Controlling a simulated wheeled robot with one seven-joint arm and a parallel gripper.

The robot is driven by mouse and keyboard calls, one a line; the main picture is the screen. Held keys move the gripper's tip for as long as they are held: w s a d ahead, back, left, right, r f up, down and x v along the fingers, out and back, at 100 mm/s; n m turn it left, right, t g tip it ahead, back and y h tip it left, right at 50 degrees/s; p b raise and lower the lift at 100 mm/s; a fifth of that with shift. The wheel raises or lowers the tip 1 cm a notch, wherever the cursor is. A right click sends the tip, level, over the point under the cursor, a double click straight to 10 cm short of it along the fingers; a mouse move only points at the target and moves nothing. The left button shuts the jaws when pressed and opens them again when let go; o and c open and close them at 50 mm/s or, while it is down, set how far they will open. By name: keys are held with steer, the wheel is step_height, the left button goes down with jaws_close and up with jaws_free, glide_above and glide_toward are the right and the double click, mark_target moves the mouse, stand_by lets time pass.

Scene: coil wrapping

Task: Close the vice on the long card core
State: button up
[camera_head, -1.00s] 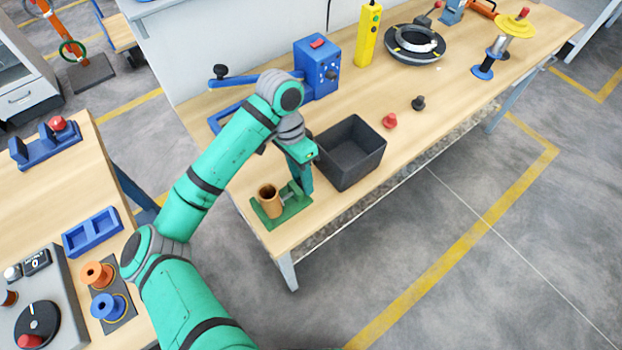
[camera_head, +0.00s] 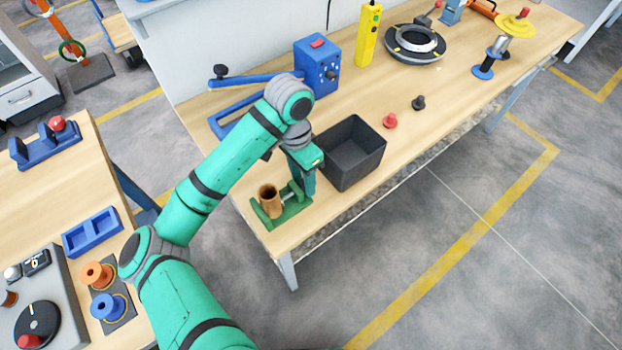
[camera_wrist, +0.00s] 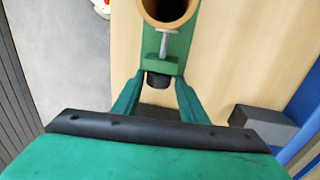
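The brown card core (camera_head: 269,201) stands upright in the green vice (camera_head: 291,214) at the near end of the bench. Its open rim (camera_wrist: 168,12) shows at the top of the wrist view. Below it are the vice's metal screw (camera_wrist: 163,44), a green block (camera_wrist: 162,63) and a black knob (camera_wrist: 158,81). My gripper (camera_wrist: 158,84) is open, with one finger on each side of the knob and small gaps showing. In the head view my gripper (camera_head: 306,186) points down just right of the vice. Whether the jaws touch the core cannot be told.
A black bin (camera_head: 352,153) stands close to the right of my gripper. A blue machine with a lever (camera_head: 317,68) is behind. Red (camera_head: 390,121) and black (camera_head: 418,103) knobs lie on the bench beyond the bin. The bench's front edge is near the vice.

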steer(key=shift+s+t+y, duration=0.1)
steer(key=shift+t+y, duration=0.2)
steer(key=shift+t, duration=0.2)
steer(key=t, duration=0.1)
steer(key=t+y, duration=0.1)
steer(key=y, duration=0.1)
steer(key=shift+s+d+t, duration=0.3)
steer(key=shift+s+t, duration=0.05)
steer(key=shift+t, duration=0.05)
steer(key=t+y, duration=0.2)
steer(key=t, duration=0.1)
steer(key=shift+s+d+f, duration=0.1)
steer(key=shift+s+d, duration=0.1)
steer(key=shift+s, duration=0.15)
steer(key=shift+s+a+f, duration=0.1)
steer(key=shift+a+f, duration=0.05)
steer(key=shift+f, duration=0.1)
